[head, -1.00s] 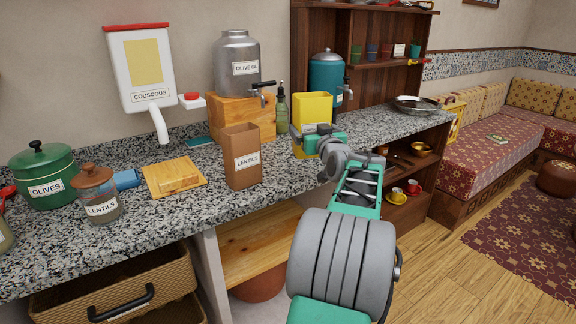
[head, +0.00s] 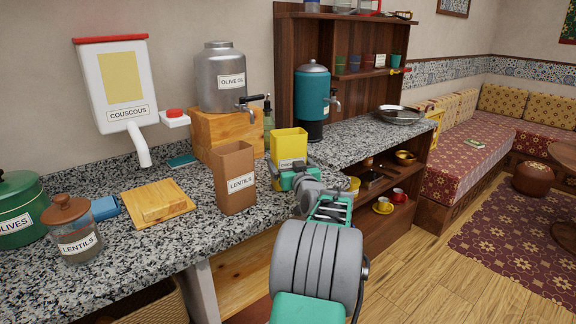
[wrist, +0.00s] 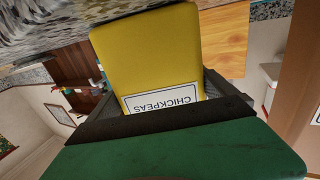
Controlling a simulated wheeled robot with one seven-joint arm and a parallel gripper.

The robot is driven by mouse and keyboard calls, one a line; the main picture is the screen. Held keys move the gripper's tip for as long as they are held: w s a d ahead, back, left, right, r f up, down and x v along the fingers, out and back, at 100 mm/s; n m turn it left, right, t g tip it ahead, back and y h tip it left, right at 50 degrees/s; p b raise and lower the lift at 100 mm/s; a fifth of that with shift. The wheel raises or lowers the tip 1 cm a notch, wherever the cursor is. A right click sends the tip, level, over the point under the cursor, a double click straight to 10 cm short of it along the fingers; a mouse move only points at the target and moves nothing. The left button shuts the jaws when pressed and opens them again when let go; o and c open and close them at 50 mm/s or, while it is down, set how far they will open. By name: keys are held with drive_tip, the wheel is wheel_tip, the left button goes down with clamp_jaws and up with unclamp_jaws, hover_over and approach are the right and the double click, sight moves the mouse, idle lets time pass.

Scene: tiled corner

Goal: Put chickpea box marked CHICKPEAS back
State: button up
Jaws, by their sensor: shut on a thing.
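The yellow chickpea box (head: 289,144) is in my gripper (head: 292,172), at the right part of the granite counter in the head view. In the wrist view the box (wrist: 145,50) fills the middle, and its white CHICKPEAS label shows upside down between the fingers of my gripper (wrist: 165,112). My gripper is shut on the lower part of the box. I cannot tell whether the box's base touches the counter, because my gripper hides it.
A brown LENTILS box (head: 235,178) stands close to the left of my gripper. The OLIVE OIL dispenser (head: 220,78) on its wooden block (head: 225,130) and a teal dispenser (head: 312,95) stand behind. The counter (head: 370,135) is clear toward the metal plate (head: 399,114).

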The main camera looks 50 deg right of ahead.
drive_tip(key=shift+a, duration=0.1)
drive_tip(key=shift+f, duration=0.1)
drive_tip(key=o, duration=1.7)
drive_tip(key=shift+s+a, duration=0.1)
drive_tip(key=shift+s, duration=0.1)
drive_tip(key=b+v, duration=0.1)
drive_tip(key=v, duration=1)
drive_tip(key=shift+s+a, duration=0.2)
